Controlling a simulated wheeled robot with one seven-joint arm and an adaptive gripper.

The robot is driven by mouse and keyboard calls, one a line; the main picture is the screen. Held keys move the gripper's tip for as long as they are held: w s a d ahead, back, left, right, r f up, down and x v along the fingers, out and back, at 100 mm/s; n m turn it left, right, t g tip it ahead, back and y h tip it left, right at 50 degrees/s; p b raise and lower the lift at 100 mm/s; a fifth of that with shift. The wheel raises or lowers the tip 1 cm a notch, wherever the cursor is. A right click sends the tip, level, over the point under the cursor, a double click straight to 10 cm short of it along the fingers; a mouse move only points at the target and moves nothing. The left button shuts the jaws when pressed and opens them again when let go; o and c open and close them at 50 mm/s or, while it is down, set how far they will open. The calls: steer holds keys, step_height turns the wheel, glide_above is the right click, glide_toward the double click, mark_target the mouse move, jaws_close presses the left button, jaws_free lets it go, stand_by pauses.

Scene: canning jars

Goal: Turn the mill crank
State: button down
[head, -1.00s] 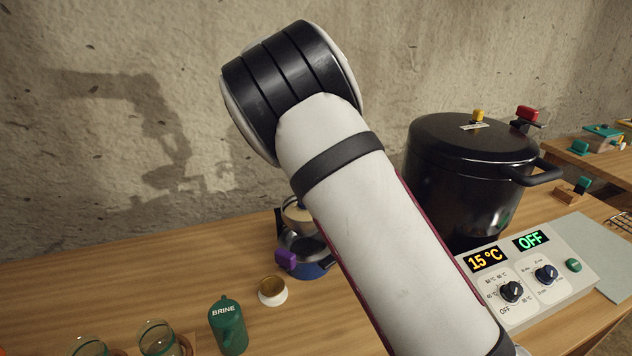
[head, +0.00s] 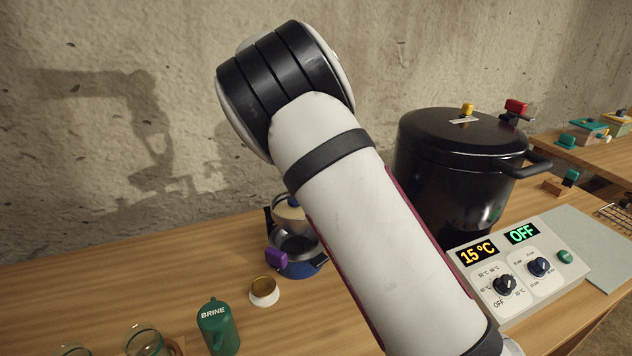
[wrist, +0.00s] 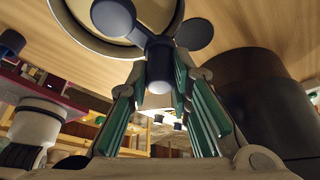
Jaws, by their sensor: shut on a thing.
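In the wrist view, my gripper (wrist: 160,82) has teal-padded fingers around the dark blue grip of a crank (wrist: 159,48). The crank has a central post and rounded dark blue lobes, and it lies against a round cream-rimmed part (wrist: 82,36), cut off by the top edge. In the head view, a small dark blue vessel (head: 306,269) with a cream upper part and a purple clip stands partly behind my arm; it looks like the mill, but its crank is not visible there. My gripper is hidden in the head view.
A large black canner (head: 455,170) stands right of my arm, behind a control panel (head: 535,290) reading 15 °C and OFF. A green BRINE container (head: 218,325), a small white cup (head: 264,292) and glass jars (head: 146,340) stand front left. The back-left tabletop is bare.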

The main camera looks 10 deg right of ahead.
steer(key=c, duration=1.4)
jaws_free()
steer(key=shift+c, duration=0.2)
steer(key=shift+r, duration=0.1)
steer(key=v, duration=1.1)
steer(key=shift+a+r, duration=0.25)
steer(key=shift+r, duration=0.05)
steer(key=shift+w, duration=0.15)
